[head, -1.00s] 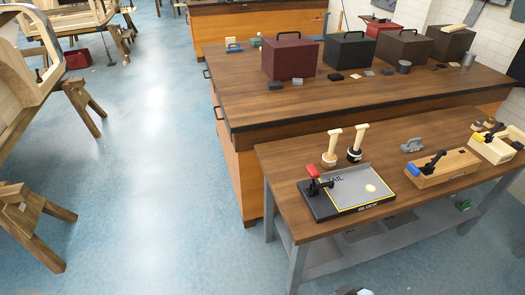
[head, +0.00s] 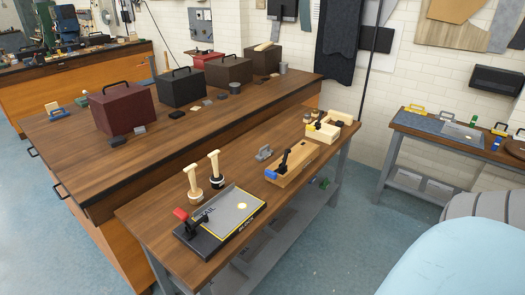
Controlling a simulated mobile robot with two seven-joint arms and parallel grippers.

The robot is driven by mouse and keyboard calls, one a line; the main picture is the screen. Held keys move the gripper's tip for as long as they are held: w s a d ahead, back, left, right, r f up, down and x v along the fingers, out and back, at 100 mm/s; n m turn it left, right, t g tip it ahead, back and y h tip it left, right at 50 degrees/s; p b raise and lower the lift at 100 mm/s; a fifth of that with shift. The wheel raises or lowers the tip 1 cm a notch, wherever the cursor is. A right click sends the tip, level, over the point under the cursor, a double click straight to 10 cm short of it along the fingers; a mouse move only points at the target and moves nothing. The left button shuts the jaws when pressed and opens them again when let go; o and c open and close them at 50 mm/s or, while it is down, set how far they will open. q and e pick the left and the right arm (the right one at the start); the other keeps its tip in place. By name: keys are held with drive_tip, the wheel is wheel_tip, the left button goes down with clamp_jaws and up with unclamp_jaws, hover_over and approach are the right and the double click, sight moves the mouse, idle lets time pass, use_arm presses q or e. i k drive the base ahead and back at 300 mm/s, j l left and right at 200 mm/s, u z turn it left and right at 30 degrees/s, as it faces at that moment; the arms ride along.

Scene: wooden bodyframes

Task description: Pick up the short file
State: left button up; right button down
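I cannot make out a short file for certain in the head view. I cannot tell whether either is a file. Small tools on the bench at the right are too small to identify. Neither of my grippers shows in this view.
The near bench also holds a grey plate on a black base (head: 225,219) and a wooden plane (head: 290,163). Toolboxes (head: 122,108) stand on the long bench behind. Another bench (head: 440,137) stands right by the wall. Blue floor (head: 350,230) is open between the benches.

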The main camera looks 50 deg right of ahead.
sight(264, 155)
drive_tip(key=z, duration=1.5)
